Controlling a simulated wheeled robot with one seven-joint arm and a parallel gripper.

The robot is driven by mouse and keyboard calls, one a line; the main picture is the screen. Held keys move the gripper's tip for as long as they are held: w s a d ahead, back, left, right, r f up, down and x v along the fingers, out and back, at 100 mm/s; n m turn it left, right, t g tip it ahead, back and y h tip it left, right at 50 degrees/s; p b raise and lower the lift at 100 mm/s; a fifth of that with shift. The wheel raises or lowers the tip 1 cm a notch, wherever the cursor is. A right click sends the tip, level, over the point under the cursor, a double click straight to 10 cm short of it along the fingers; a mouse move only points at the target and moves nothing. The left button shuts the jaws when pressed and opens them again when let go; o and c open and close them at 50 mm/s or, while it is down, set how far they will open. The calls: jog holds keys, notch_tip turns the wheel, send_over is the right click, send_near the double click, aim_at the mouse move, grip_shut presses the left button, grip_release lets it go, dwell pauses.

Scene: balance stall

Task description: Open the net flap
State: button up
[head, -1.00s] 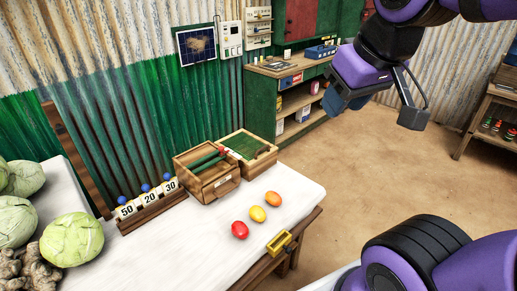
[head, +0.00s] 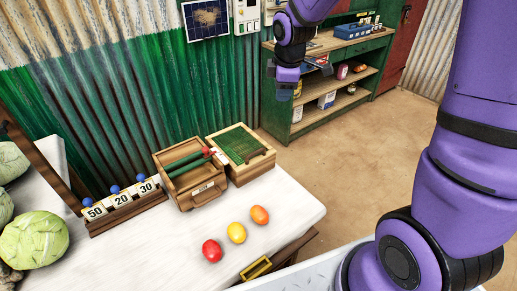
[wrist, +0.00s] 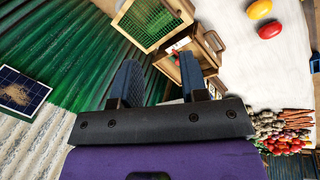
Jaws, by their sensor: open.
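The net flap (head: 243,146) is a green mesh panel in a wooden frame. It lies flat over the top of a small wooden box (head: 252,172) at the back of the white table, and looks shut. In the wrist view the net flap (wrist: 151,20) shows at the top, beyond my fingertips. My gripper (head: 304,80) hangs in the air behind and to the right of the box, apart from it. In the wrist view my gripper (wrist: 160,77) has its two fingers spread with nothing between them.
An open wooden box (head: 183,178) with a green bar and red end stands left of the netted box. Red (head: 212,250), yellow (head: 236,232) and orange (head: 260,215) egg-shaped objects lie in front. A corrugated wall (head: 130,90) rises behind; a green shelf (head: 330,95) stands beyond.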

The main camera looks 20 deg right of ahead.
aim_at(258, 151)
jog(key=w+a+f+n, duration=0.1)
jog(key=w+f+n, duration=0.1)
jog(key=f, duration=0.7)
jog(key=w+a+f+n, duration=0.1)
jog(key=w+f, duration=0.3)
jog(key=f, duration=0.6)
jog(key=w+a+f+n+g+y, duration=0.1)
jog(key=w+f+n, duration=0.2)
jog(key=f, duration=0.6)
jog(key=shift+w+a+f+n, duration=0.2)
jog(key=shift+a+f+n, duration=0.15)
jog(key=shift+n, duration=0.25)
jog(key=shift+c, duration=0.2)
grip_shut()
